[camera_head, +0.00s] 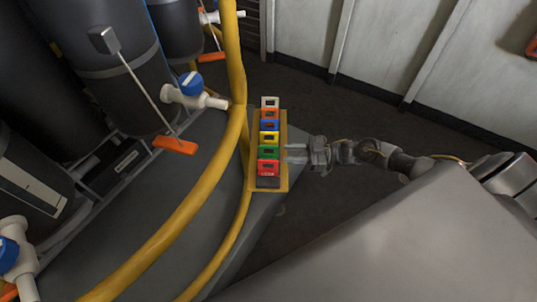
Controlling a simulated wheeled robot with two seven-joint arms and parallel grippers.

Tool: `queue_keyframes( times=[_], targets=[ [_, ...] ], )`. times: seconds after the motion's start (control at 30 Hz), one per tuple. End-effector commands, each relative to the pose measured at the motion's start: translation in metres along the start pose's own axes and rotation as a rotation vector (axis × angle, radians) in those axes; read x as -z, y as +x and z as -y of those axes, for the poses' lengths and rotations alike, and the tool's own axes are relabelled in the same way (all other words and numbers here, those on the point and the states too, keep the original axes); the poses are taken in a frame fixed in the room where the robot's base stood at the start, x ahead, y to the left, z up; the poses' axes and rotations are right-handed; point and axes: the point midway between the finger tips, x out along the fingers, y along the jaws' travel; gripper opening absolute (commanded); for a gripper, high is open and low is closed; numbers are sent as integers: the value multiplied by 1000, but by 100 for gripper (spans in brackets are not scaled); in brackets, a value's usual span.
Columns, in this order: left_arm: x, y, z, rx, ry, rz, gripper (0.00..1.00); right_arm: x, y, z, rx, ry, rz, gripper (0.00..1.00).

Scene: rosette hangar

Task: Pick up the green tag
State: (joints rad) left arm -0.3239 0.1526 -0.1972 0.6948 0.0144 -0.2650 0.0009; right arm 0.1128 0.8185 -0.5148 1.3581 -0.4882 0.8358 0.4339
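The green tag (268,153) is in a row of coloured tags on a narrow yellow-edged holder (283,182). It sits between a yellow tag (269,138) and a red tag (268,167). My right gripper (288,153) comes in from the right, with its fingertips at the holder's right side, close to the green tag. Its two fingers look apart, with nothing visible between them. I cannot tell whether they touch the tag. My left gripper is not in view.
Blue (269,126), orange (270,114) and white (270,102) tags fill the holder's far end. A thick yellow rail (205,185) curves past its left side. Dark tanks and white valves with blue knobs (191,83) stand left. Dark floor lies open beyond.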

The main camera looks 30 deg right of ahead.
Motion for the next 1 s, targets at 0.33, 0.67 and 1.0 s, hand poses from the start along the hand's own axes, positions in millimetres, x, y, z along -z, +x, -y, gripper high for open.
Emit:
queue_keyframes(
  times=[0.33,0.67,1.0],
  targets=[
    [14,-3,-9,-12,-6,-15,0,0,26,1,-4,0,0,33],
    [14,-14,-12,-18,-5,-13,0,1,66,4,-5,1,-2,33],
    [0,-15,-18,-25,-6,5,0,-2,76,4,-5,0,1,30]
  ],
)
